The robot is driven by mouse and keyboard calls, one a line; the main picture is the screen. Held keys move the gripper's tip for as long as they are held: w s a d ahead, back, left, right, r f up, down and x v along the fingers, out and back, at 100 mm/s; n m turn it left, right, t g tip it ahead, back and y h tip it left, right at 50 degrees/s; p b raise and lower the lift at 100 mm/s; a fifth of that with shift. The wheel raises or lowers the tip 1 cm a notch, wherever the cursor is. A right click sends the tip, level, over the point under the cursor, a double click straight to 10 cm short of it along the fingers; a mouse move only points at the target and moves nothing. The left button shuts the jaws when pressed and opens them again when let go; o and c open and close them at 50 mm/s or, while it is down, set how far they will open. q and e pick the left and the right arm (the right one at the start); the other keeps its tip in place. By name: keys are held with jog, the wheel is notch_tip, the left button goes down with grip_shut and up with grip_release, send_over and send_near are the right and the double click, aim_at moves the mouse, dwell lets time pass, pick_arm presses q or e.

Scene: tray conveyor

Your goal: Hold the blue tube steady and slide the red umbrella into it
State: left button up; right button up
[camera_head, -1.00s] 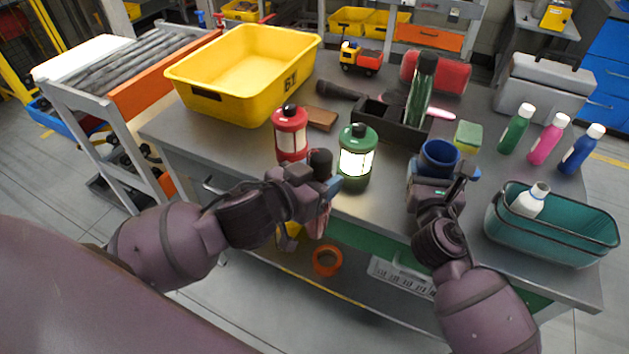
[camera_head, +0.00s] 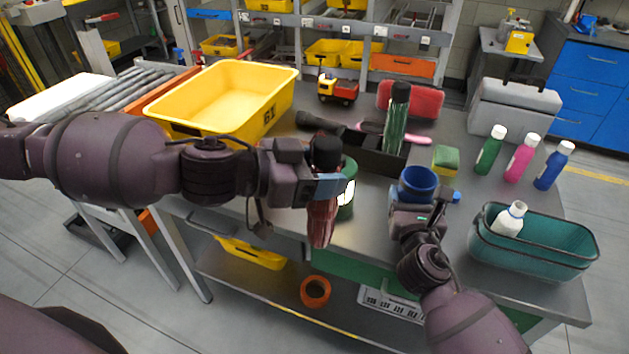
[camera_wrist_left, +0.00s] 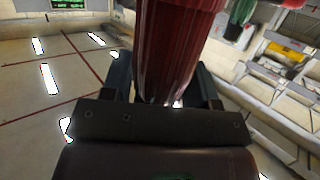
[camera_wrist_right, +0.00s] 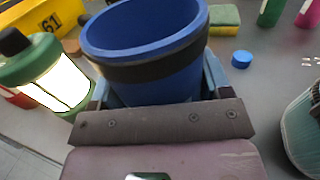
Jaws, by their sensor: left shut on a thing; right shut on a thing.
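The red umbrella (camera_head: 321,224) hangs upright from my left gripper (camera_head: 322,186), its black end up and its dark red folded body down. It is in front of the table's front edge. In the left wrist view the red umbrella (camera_wrist_left: 175,45) stands between the fingers. The blue tube (camera_head: 419,181) stands open end up near the table's front edge, to the right of the umbrella and apart from it. My right gripper (camera_head: 420,207) is shut around the tube. In the right wrist view the blue tube (camera_wrist_right: 150,72) shows a dark band and an open mouth; its lower part is hidden.
A green lantern (camera_head: 347,197) stands behind the umbrella, partly hidden. A black box (camera_head: 385,160) with a green umbrella (camera_head: 395,122) is behind the tube. A teal basket (camera_head: 545,255) with a white bottle (camera_head: 509,219) is at right. A yellow bin (camera_head: 205,127) is at left.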

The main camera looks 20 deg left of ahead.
pick_arm(q)
jog(key=w+d+r+m+g+h, duration=0.2)
jog(key=w+d+r+m+g, duration=0.15)
jog(key=d+r, duration=0.35)
jog(key=w+d+r+m+g+h, duration=0.25)
jog(key=d+r+g, duration=0.2)
jog(key=r, duration=0.35)
jog(key=w+d+r+m+g, duration=0.1)
jog(key=w+r+m+g, duration=0.1)
jog(key=r, duration=0.5)
jog(key=w+d+r+m+g, duration=0.1)
jog(key=w+r, duration=0.1)
jog(key=r, duration=0.6)
jog(key=w+f, duration=0.2)
jog(key=f, duration=1.5)
jog(key=w+f+n+t, duration=0.1)
jog(key=w+f, duration=0.1)
jog(key=f, duration=1.5)
jog(key=shift+d+f, duration=0.15)
jog(key=shift+d, duration=0.1)
jog(key=shift+f+y, duration=0.25)
jog(key=shift+f, duration=0.1)
dwell(1.0)
